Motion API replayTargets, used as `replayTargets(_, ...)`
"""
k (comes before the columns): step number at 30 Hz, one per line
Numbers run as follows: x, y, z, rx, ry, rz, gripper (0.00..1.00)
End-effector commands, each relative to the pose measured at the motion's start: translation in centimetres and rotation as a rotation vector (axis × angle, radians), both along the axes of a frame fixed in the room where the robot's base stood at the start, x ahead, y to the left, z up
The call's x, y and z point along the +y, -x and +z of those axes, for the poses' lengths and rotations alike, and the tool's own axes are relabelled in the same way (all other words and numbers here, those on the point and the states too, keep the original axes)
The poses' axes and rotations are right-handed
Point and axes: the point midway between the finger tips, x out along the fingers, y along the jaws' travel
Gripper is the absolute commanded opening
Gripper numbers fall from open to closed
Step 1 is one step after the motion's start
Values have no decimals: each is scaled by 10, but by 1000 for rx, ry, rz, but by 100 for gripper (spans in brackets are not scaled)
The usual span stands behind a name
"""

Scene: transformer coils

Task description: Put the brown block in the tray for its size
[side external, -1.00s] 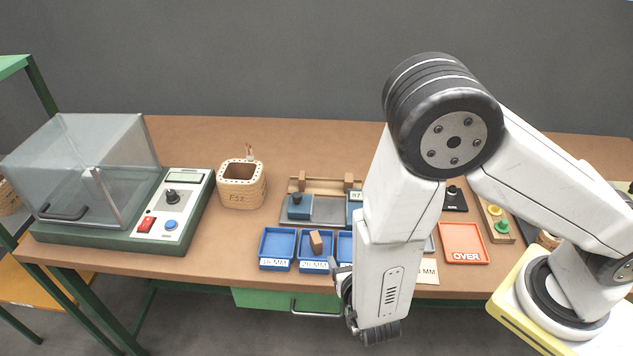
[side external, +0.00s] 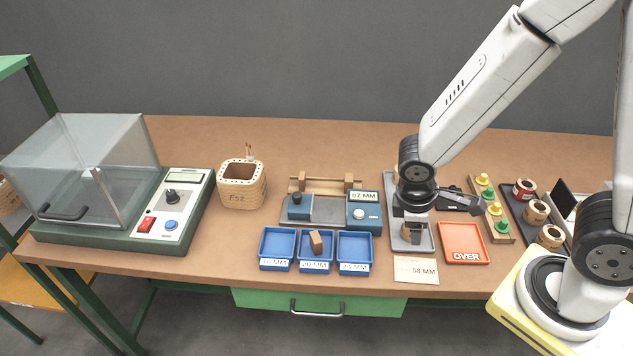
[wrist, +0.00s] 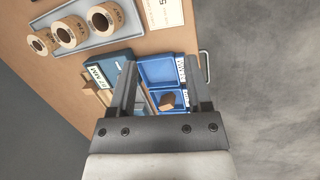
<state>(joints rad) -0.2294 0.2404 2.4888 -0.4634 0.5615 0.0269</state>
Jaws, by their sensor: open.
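The brown block (side external: 316,241) sits tilted in the middle one of three blue trays (side external: 317,257), whose label looks like 20 MM. In the wrist view the block (wrist: 167,101) lies in a blue tray, between and beyond my fingertips. The left blue tray (side external: 277,245) and the right blue tray (side external: 354,248) look empty; their labels are small. My gripper (side external: 414,228) points down above the grey tray, right of the blue trays and apart from the block. In the wrist view its two fingers (wrist: 160,75) are apart with nothing held.
A measuring gauge (side external: 325,210) stands behind the blue trays. A grey tray (side external: 398,244) lies under my gripper, with a 58 MM card (side external: 416,270) in front. The orange OVER tray (side external: 465,244) is empty. A wooden coil (side external: 241,184) and a covered machine (side external: 120,190) stand left.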

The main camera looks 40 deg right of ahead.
Motion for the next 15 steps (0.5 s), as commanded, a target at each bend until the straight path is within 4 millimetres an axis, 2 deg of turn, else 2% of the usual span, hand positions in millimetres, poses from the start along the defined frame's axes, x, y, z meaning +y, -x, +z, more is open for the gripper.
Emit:
replayTargets(6, -7, -16, 27, -200, -196, -360, 63)
replayTargets(10, -12, -24, 39, -288, -266, -499, 63)
replayTargets(15, -16, -28, 46, -339, -304, -579, 63)
